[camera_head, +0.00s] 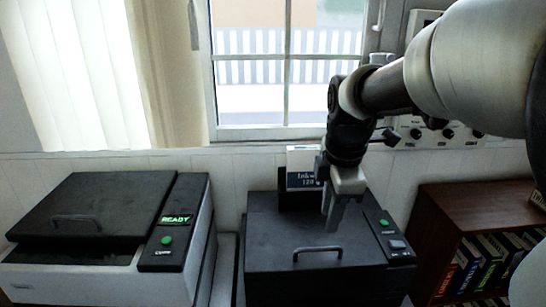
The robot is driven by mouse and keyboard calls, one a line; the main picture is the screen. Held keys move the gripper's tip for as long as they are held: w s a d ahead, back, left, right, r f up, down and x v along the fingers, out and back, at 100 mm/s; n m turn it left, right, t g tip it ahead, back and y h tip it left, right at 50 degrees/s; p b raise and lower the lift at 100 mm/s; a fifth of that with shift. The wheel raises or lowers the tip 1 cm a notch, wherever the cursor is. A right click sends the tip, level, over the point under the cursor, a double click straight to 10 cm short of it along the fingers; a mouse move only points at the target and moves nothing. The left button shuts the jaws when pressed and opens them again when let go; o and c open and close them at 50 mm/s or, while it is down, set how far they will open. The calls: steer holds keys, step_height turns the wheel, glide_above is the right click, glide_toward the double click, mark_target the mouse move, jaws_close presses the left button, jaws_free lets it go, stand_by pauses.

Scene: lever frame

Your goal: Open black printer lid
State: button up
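The black printer (315,284) stands right of centre, with its lid (285,229) down. A thin dark handle (318,252) sits near the lid's front edge. My gripper (333,214) points down over the lid, behind the handle and a little to its right. It looks empty and apart from the handle. The fingers overlap from this angle, so I cannot tell how wide they are apart. The height of the fingertips above the lid is also unclear. A control panel with a green button (384,222) runs along the printer's right side.
A pale printer (195,262) with a dark lid and a green READY display stands on the left. A small sign (303,180) rises behind the black printer. A brown bookshelf (455,207) is on the right. A window and wall are behind.

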mark_target(322, 248)
steer(key=f, duration=0.3)
steer(key=w+f, duration=0.1)
steer(key=f, duration=0.3)
steer(key=w+f+b, duration=0.1)
steer(key=f, duration=0.2)
steer(key=shift+f, duration=0.3)
jaws_close()
